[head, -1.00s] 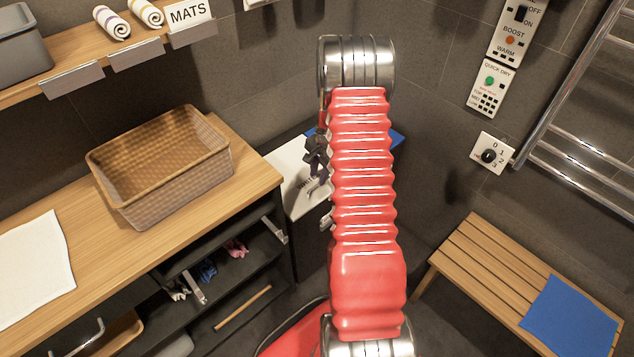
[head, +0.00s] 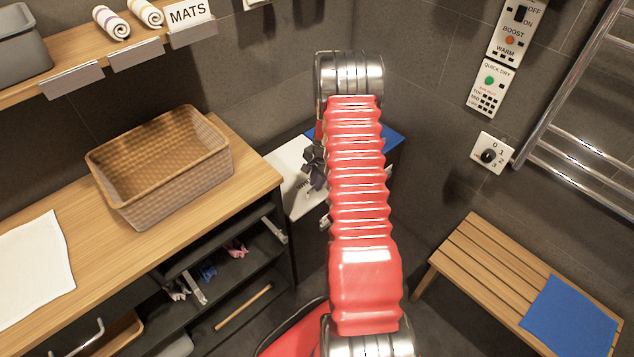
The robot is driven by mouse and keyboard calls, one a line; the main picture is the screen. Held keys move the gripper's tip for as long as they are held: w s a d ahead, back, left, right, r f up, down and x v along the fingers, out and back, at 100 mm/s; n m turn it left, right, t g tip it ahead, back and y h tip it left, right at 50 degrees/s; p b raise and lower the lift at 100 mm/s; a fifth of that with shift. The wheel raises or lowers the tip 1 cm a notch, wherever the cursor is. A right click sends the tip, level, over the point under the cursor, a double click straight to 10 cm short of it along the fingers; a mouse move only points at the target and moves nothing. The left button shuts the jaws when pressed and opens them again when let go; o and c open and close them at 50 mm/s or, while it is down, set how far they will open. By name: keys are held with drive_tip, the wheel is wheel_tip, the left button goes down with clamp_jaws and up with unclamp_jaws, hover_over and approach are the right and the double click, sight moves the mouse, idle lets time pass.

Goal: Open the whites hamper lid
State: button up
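The whites hamper's white lid (head: 291,168) lies flat and looks closed, in the corner beyond the wooden counter. Dark lettering on it is partly covered. My red arm stands in front of the hamper and hides much of its right side and front. My gripper (head: 316,180) is dark and small in view, at the left edge of the arm, over or beside the white lid. I cannot tell whether it touches the lid or whether its fingers are open. A blue lid (head: 396,138) shows to the right, behind my arm.
A wicker basket (head: 222,165) and a white cloth (head: 32,262) lie on the wooden counter (head: 120,255). Open drawers (head: 235,265) hold small items below. A slatted bench (head: 470,258) with a blue towel (head: 568,318) stands right, under a metal towel rail (head: 575,145).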

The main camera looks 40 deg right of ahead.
clamp_jaws()
idle(0.9)
drive_tip(key=shift+d, duration=0.15)
drive_tip(key=shift+a+r, duration=0.15)
drive_tip(key=shift+a, duration=0.05)
